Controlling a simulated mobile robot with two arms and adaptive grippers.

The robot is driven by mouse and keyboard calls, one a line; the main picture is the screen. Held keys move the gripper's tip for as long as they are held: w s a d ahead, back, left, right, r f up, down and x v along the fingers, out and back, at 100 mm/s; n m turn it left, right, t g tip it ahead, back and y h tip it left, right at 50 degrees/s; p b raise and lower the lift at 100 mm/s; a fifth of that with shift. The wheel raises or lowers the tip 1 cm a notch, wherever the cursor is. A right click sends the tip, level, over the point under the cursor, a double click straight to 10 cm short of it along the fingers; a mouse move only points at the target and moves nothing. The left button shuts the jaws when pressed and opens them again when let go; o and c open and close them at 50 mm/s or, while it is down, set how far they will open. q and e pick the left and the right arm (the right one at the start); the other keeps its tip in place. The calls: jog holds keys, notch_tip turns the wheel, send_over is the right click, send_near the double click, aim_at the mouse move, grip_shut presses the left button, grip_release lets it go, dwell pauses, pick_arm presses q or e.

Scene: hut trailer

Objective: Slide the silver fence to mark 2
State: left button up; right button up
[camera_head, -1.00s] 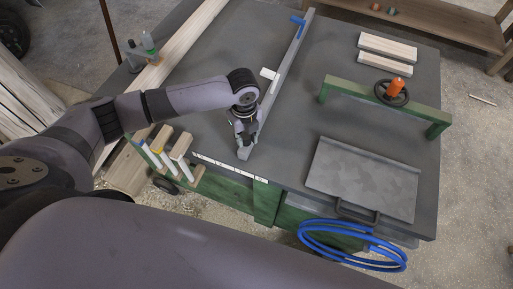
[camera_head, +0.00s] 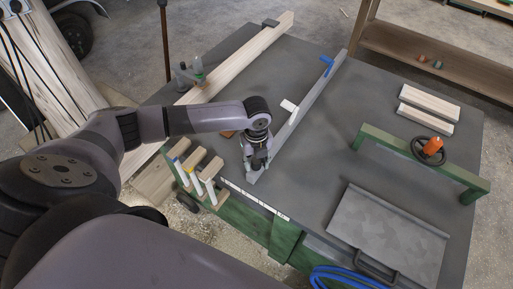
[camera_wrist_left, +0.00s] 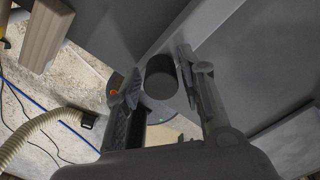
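The silver fence (camera_head: 312,98) is a long bar lying aslant across the grey table, with a blue lever (camera_head: 327,66) at its far end and a white tab (camera_head: 289,106) midway. My left gripper (camera_head: 257,163) is at its near end. My right gripper is out of view.
A long wooden board (camera_head: 236,58) lies left of the fence. A green frame (camera_head: 408,155) with a handwheel, a grey metal plate (camera_head: 388,235) and wood pieces (camera_head: 428,103) lie to the right. Wood-handled tools (camera_head: 197,172) hang at the near left edge.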

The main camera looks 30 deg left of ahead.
pick_arm(q)
jog(key=shift+o, duration=0.6)
jog(key=shift+w+r, duration=0.1)
jog(key=shift+r, duration=0.4)
notch_tip(320, 180, up, 11)
